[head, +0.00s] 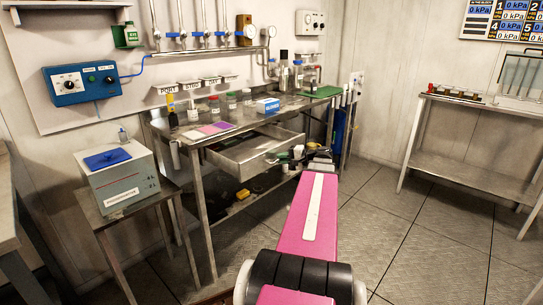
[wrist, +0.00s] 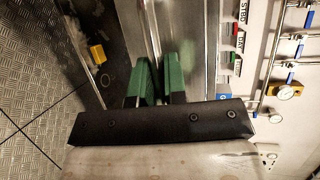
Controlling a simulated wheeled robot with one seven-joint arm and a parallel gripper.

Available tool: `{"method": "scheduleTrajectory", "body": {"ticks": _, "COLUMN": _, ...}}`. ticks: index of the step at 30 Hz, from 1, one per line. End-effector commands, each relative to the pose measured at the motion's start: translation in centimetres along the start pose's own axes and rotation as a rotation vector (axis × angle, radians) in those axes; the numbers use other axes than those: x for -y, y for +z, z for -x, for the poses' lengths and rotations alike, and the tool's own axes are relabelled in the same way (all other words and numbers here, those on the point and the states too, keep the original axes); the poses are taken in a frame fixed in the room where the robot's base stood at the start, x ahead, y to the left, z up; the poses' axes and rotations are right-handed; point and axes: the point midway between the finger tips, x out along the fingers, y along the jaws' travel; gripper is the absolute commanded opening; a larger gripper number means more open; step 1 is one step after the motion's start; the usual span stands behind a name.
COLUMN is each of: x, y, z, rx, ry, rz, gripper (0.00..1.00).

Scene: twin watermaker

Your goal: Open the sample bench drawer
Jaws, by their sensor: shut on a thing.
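The sample bench (head: 222,125) is a steel table in the middle of the head view. Its drawer (head: 237,153) sticks out from under the top, with part of its inside visible. My gripper (head: 280,157) is at the right part of the drawer's front and is small there, partly hidden by my pink arm. In the wrist view, the two green fingers of my gripper (wrist: 162,82) are close together beside a long metal edge. They are shut on the drawer's handle, which is mostly hidden between them.
Bottles and a blue-and-white box (head: 267,105) stand on the bench top. Yellow and dark items (head: 243,194) lie on the lower shelf.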

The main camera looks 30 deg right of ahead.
Motion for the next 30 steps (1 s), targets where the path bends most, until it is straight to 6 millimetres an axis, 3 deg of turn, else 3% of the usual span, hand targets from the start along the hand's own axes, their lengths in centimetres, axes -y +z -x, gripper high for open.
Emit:
{"method": "scheduleTrajectory", "body": {"ticks": 3, "x": -0.4, "y": 0.7, "z": 1.6, "rx": -0.002, "ry": 0.001, "rz": 0.000, "gripper": 0.00}}
{"method": "scheduleTrajectory", "body": {"ticks": 9, "x": -0.7, "y": 1.2, "z": 2.9, "rx": -0.001, "ry": 0.001, "rz": 0.001, "gripper": 0.00}}
{"method": "scheduleTrajectory", "body": {"ticks": 23, "x": -0.8, "y": 1.3, "z": 3.2, "rx": 0.000, "ry": 0.002, "rz": 0.001, "gripper": 0.00}}
{"method": "scheduleTrajectory", "body": {"ticks": 24, "x": -0.8, "y": 1.3, "z": 3.2, "rx": 0.000, "ry": 0.002, "rz": 0.001, "gripper": 0.22}}
{"method": "scheduleTrajectory", "body": {"ticks": 30, "x": -0.8, "y": 1.3, "z": 3.2, "rx": 0.000, "ry": 0.001, "rz": 0.000, "gripper": 0.22}}
